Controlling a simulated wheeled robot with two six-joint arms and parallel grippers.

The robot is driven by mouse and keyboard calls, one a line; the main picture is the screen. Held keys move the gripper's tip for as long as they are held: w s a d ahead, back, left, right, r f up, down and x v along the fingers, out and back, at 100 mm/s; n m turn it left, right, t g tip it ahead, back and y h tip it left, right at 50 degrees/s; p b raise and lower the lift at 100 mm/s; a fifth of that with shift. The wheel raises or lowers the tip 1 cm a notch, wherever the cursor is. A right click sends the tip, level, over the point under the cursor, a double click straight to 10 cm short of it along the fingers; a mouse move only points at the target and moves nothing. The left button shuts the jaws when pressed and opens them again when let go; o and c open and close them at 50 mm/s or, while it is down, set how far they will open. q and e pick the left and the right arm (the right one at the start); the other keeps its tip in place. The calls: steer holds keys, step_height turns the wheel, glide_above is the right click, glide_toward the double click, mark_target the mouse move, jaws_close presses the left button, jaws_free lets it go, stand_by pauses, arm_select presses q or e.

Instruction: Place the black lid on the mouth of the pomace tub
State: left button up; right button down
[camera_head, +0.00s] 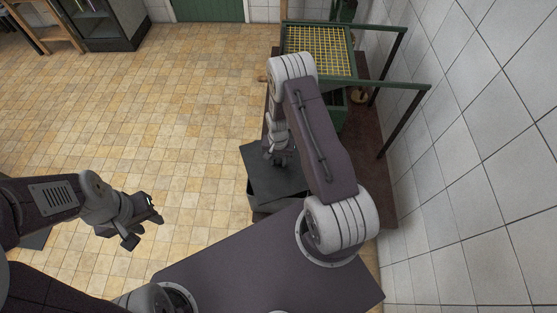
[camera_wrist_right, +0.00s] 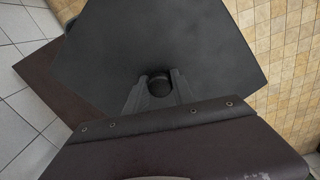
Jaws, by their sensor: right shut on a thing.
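The black lid (camera_head: 262,178) is a flat dark square sheet with a round knob. My right gripper (camera_head: 280,158) is above it, and in the right wrist view the gripper (camera_wrist_right: 155,92) is shut on the knob with a finger on each side. The lid (camera_wrist_right: 150,40) fills much of that view. In the head view a dark box, apparently the pomace tub (camera_head: 262,204), shows just under the lid's near edge. Its mouth is hidden, and I cannot tell whether the lid touches its rim. My left gripper (camera_head: 145,224) is open and empty over the floor at left.
A green metal frame with a yellow grid (camera_head: 318,50) stands behind my right arm, on a dark red-brown base (camera_head: 372,165). A white tiled wall (camera_head: 470,120) closes the right side. The tiled floor (camera_head: 150,120) at left is clear. A dark cabinet (camera_head: 105,25) stands far back left.

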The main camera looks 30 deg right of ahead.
mark_target(278, 160)
steer(key=shift+f, duration=0.4)
steer(key=c, duration=1)
jaws_free()
steer(key=shift+r, duration=0.1)
step_height(278, 160, up, 9)
steer(key=shift+b, duration=0.7)
